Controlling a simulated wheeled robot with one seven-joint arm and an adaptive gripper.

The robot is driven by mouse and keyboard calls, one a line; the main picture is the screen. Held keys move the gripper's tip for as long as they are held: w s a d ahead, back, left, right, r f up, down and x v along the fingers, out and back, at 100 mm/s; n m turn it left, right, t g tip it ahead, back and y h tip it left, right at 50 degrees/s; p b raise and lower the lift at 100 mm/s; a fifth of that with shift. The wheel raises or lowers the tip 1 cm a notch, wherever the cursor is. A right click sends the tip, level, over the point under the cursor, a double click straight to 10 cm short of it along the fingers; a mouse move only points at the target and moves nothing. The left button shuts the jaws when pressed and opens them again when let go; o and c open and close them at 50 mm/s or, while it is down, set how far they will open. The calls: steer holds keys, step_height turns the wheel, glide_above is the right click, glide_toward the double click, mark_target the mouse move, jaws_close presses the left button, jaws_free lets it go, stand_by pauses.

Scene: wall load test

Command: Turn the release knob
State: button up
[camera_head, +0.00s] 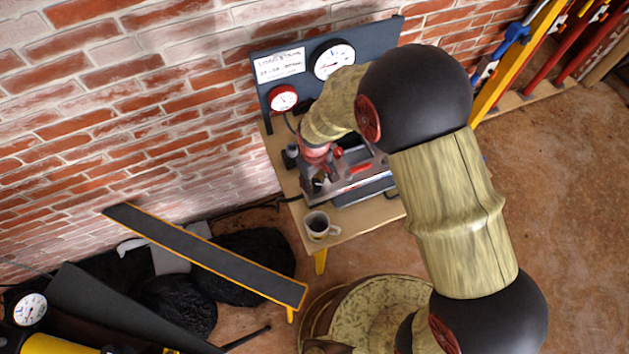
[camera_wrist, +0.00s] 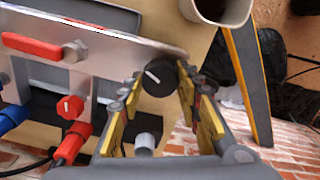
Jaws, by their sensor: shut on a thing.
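A round black knob (camera_wrist: 158,78) with a white pointer line sits at the end of a grey metal unit (camera_wrist: 100,45) in the wrist view. My gripper (camera_wrist: 157,82) has its yellow-padded fingers on either side of the knob, shut on it. The white line slants across the knob's face. In the head view my gripper (camera_head: 318,182) is at the left end of the unit on the bench, and the knob is too small to make out there. No label on the knob is readable.
A mug (camera_head: 319,226) stands on the bench's near corner, close to my gripper. A red lever (camera_wrist: 32,46), a red knob (camera_wrist: 70,107) and hose fittings are on the unit. A gauge panel (camera_head: 300,65) stands behind. A dark ramp-like board (camera_head: 205,255) is at lower left.

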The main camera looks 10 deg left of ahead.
mark_target(314, 184)
steer(key=n, duration=0.5)
stand_by(0.7)
steer(key=o, duration=1.2)
steer(key=shift+c, duration=0.2)
step_height(314, 184, up, 12)
